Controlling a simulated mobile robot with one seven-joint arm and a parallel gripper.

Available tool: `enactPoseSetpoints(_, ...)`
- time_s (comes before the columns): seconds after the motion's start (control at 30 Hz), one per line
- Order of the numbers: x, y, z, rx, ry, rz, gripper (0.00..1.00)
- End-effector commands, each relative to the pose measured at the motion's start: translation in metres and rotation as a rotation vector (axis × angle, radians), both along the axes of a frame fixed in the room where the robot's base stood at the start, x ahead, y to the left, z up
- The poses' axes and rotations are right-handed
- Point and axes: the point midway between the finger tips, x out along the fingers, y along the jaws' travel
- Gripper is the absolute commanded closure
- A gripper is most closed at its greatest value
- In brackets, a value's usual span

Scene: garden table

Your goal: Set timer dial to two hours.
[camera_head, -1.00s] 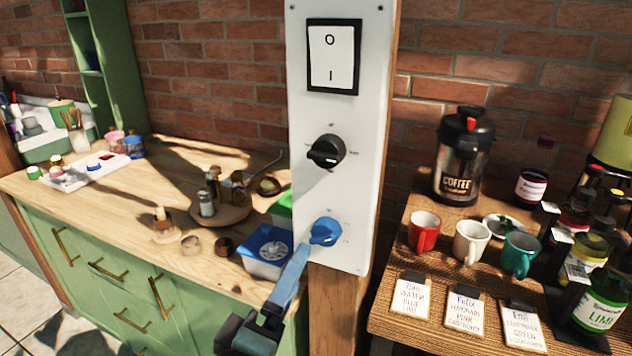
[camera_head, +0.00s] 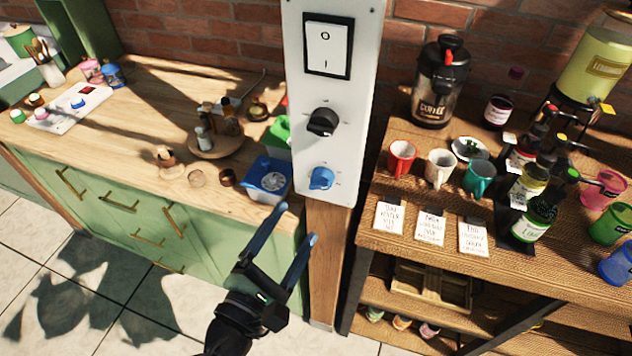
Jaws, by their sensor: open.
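A white panel (camera_head: 345,155) on a wooden post carries two dials. The upper dial (camera_head: 322,122) is black, with its grip bar slightly tilted. The lower dial (camera_head: 321,178) is blue. The marks around both dials are too small to read, so I cannot tell which one is the timer or its setting. My gripper (camera_head: 298,222) is open and empty, with its blue-tipped fingers spread below the blue dial. It appears apart from the panel and both dials.
A black-framed rocker switch (camera_head: 327,47) sits above the dials. A blue container (camera_head: 267,178) stands on the counter just left of the panel. Mugs (camera_head: 440,168), bottles and cards fill the wooden table on the right. Space below the panel, around the post, looks free.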

Motion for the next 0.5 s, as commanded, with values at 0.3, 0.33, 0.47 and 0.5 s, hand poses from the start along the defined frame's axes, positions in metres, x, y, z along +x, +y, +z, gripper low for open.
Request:
enactPoseSetpoints(0.3,0.060,-0.027,0.002,0.003,-0.001,-0.003,0.20)
enactPoseSetpoints(0.33,0.064,-0.029,0.003,0.004,-0.002,-0.001,0.20)
enactPoseSetpoints(0.47,0.077,-0.035,0.001,0.003,-0.001,-0.001,0.20)
enactPoseSetpoints(0.5,0.079,-0.036,0.001,0.003,-0.001,-0.001,0.20)
